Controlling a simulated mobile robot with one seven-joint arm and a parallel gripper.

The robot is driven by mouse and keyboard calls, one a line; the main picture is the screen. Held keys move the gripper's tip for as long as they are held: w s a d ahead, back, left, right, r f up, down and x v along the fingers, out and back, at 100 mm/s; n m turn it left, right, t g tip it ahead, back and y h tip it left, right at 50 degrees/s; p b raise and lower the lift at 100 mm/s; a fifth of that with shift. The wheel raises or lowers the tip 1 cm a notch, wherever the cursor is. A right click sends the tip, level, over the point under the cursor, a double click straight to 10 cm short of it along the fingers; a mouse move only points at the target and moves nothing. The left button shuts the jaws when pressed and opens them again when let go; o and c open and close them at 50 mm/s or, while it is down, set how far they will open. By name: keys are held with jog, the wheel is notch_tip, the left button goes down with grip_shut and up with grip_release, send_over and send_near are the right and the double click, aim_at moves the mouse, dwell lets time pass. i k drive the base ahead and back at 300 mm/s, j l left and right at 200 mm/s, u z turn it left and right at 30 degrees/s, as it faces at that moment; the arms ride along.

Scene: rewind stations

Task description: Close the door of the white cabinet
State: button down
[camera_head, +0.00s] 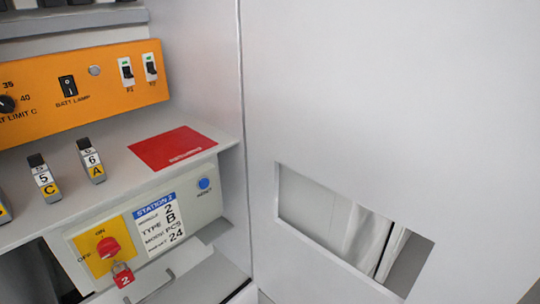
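The white cabinet door (385,110) fills the right half of the head view and stands open, swung out from the cabinet. Its hinge side meets the cabinet's side wall (200,60) along a vertical line left of centre. A rectangular opening in the door (350,230) shows pale, unclear shapes behind it. The door's free edge is outside the view. My gripper is not in view.
Inside the cabinet are an orange panel (110,80) with switches and a shelf (125,185) with labelled modules and a red card (172,147). Below is a station box (205,215) with a red knob (108,247) and red padlock (122,275).

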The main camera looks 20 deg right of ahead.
aim_at(424, 116)
jog(key=k+u, duration=0.1)
jog(key=k, duration=0.5)
jog(key=k+j+u, duration=0.1)
jog(key=k, duration=0.5)
jog(key=u, duration=1.3)
jog(key=k+l+u, duration=0.15)
jog(key=l, duration=0.25)
jog(key=k+l+u, duration=0.1)
jog(key=l, duration=0.3)
jog(key=k+l, duration=0.2)
jog(key=l, duration=0.3)
jog(key=k+l, duration=0.15)
jog(key=l, duration=0.35)
jog(key=k+l, duration=0.2)
jog(key=l, duration=0.25)
jog(key=k+l, duration=0.15)
jog(key=l, duration=0.35)
jog(key=k+l, duration=0.2)
jog(key=l, duration=0.3)
jog(key=k+l, duration=0.2)
jog(key=l, duration=0.3)
jog(key=k+l, duration=0.15)
jog(key=l, duration=0.3)
jog(key=k+l, duration=0.2)
jog(key=l, duration=0.3)
